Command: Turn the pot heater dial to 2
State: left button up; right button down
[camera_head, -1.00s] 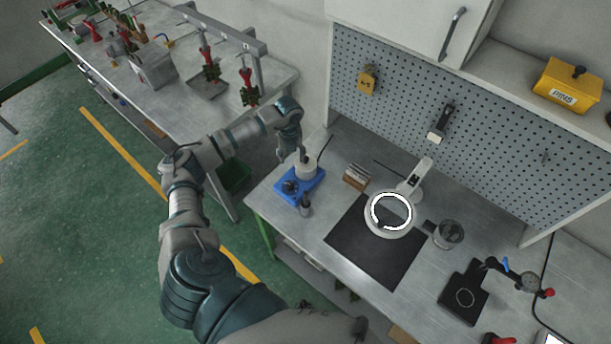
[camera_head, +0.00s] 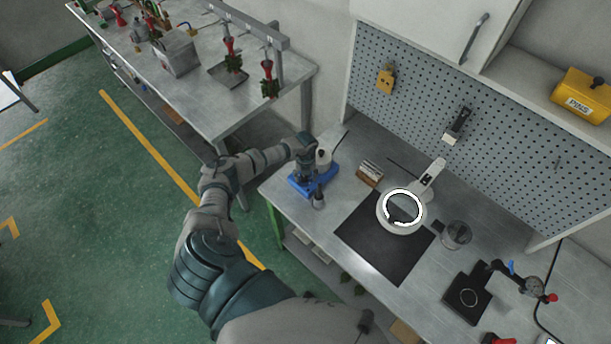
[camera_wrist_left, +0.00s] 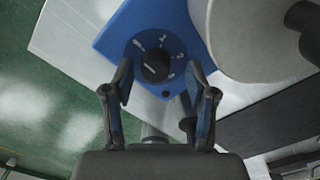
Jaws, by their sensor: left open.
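Which mark the dial points to is too small to tell. My left gripper (camera_head: 306,178) is over the heater's dial side and hides the dial in the head view. In the left wrist view the left gripper (camera_wrist_left: 160,85) is open, its two fingers apart on either side below the dial. My right gripper is not in view.
A small box of cards (camera_head: 370,173), a ring-light magnifier (camera_head: 402,208) and a black mat (camera_head: 375,250) lie to the right. A pegboard (camera_head: 430,110) rises behind. Green floor is free at left.

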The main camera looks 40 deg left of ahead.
pick_arm(q)
jog(key=shift+a+f, duration=0.2)
jog(key=shift+a, duration=0.15)
jog(key=shift+c, duration=0.3)
jog(key=shift+a+f, duration=0.1)
jog(key=shift+a, duration=0.15)
grip_shut()
jog(key=shift+d, duration=0.2)
jog(key=shift+w+d, duration=0.1)
jog(key=shift+d, duration=0.05)
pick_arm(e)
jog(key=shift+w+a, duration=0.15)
